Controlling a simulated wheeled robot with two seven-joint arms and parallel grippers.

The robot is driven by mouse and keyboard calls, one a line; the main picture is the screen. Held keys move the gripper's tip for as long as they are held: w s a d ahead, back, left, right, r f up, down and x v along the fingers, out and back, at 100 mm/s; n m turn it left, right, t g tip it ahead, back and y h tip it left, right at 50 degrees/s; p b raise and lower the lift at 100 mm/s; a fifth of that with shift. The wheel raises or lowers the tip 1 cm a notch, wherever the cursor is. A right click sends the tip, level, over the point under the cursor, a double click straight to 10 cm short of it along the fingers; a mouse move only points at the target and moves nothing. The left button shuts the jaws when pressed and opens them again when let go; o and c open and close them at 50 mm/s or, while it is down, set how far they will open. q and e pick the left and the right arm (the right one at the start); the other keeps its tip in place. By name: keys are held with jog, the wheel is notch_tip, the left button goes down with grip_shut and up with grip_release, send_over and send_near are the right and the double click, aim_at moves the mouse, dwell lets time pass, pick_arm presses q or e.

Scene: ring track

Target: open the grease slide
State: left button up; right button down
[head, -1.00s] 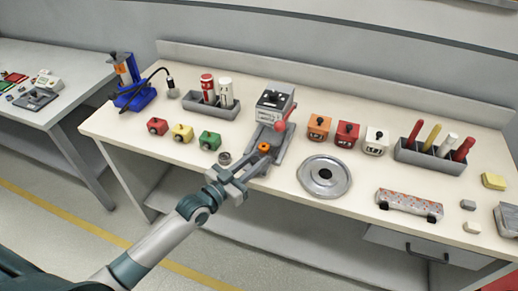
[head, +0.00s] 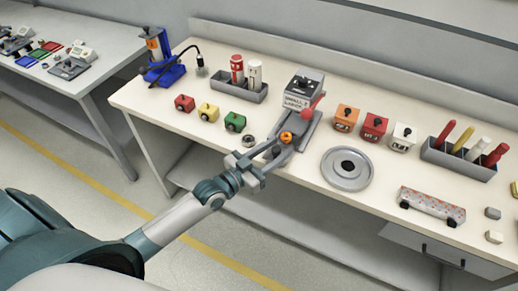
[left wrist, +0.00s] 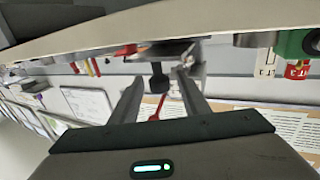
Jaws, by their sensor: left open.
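A grey machine (head: 301,94) with a lettered front and a red lever (head: 313,106) stands mid-bench. On the base at its front sit an orange round part (head: 286,137) and, nearer me, a dark knob (head: 276,151). I cannot tell for sure which part is the grease slide. My left gripper (head: 281,149) is open at the machine's front, its fingers pointing at these parts. In the left wrist view, where the bench is at the top, a dark knob (left wrist: 158,78) shows between the open fingers (left wrist: 160,88), with a red lever (left wrist: 157,108) beyond. Contact is unclear. My right gripper is not in view.
Left of the machine are red, yellow and green blocks (head: 208,112) and a small metal ring (head: 248,141). A round metal disc (head: 346,168) lies close on the right. Behind stands a grey tray (head: 230,91) with two cans. The bench's front edge (head: 330,200) runs below my gripper.

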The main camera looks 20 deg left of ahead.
pick_arm(q)
jog(key=shift+s+a+f, duration=0.1)
jog(key=shift+s+a, duration=0.1)
jog(key=shift+s, duration=0.25)
jog(key=b+v, duration=0.4)
jog(key=v, duration=1.2)
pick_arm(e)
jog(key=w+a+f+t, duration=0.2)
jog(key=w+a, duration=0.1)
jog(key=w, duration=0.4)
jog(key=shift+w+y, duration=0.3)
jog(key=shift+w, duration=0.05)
pick_arm(q)
jog(key=shift+s, duration=0.1)
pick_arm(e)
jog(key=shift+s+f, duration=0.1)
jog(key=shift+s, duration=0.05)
